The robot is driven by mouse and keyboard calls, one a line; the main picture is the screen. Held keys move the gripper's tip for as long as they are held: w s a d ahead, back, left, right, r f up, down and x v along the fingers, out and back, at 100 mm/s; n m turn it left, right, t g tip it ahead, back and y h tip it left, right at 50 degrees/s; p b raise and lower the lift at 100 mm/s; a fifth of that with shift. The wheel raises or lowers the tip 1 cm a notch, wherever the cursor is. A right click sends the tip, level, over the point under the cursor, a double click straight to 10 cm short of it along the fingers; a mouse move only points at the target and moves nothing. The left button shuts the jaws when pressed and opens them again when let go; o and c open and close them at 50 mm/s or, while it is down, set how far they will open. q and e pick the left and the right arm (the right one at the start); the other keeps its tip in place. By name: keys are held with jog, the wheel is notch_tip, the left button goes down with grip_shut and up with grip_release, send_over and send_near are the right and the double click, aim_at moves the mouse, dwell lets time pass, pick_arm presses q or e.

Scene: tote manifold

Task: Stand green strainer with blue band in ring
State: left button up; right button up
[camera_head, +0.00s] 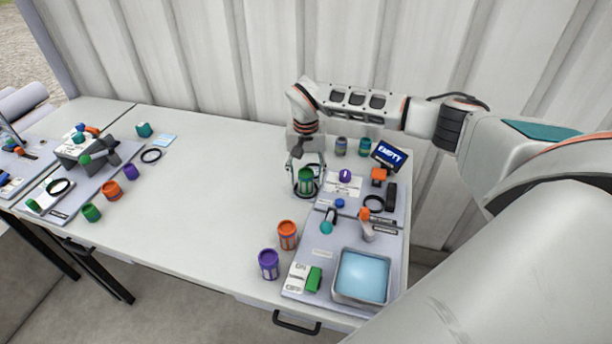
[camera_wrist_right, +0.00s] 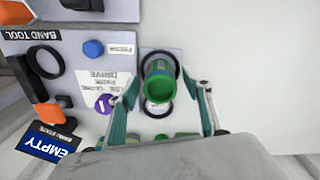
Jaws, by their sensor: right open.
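A green strainer (camera_head: 306,175) stands at the rear left of the right-hand work panel, between the fingers of my right gripper (camera_head: 306,184). It also shows in the right wrist view (camera_wrist_right: 160,86), where a dark ring (camera_wrist_right: 146,106) shows around its lower part. The strainer looks slightly tilted in that view, so I cannot tell whether it is fully seated in the ring. My right gripper (camera_wrist_right: 165,112) is open, with a finger on each side of the strainer and visible gaps. My left gripper is out of view.
A monitor reading EMPTY (camera_head: 389,155) stands at the back right. A blue-filled tray (camera_head: 335,290) is at the front right. Orange (camera_head: 287,235) and purple (camera_head: 268,264) canisters stand left of the panel. Two more canisters stand behind. The middle of the table is clear.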

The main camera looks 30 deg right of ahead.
aim_at(306, 172)
notch_tip(306, 172, up, 11)
jog(key=shift+r, duration=0.35)
